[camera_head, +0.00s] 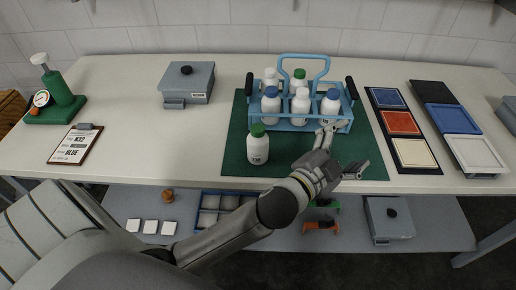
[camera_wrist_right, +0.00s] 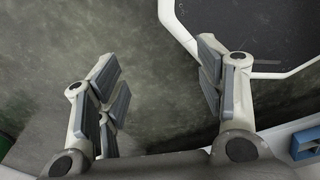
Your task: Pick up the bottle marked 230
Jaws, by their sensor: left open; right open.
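A blue carrier (camera_head: 341,112) stands on a green mat (camera_head: 235,165) and holds several white bottles with blue, green and white caps. A white bottle with a green cap (camera_head: 258,148) stands upright on the mat in front of the carrier. The labels are too small to read, so I cannot tell which bottle is marked 230. My left gripper (camera_head: 349,150) is open and empty at the carrier's front right corner. One finger is close to the carrier; I cannot tell whether it touches. My right gripper (camera_wrist_right: 160,90) is open and empty above the grey floor.
A grey lidded box (camera_head: 187,85) and a clipboard (camera_head: 75,146) lie to the left, with a green stand (camera_head: 58,95) beyond. Trays with coloured panels (camera_head: 401,123) lie right of the mat. The lower shelf (camera_head: 345,225) holds more items. The counter's left middle is clear.

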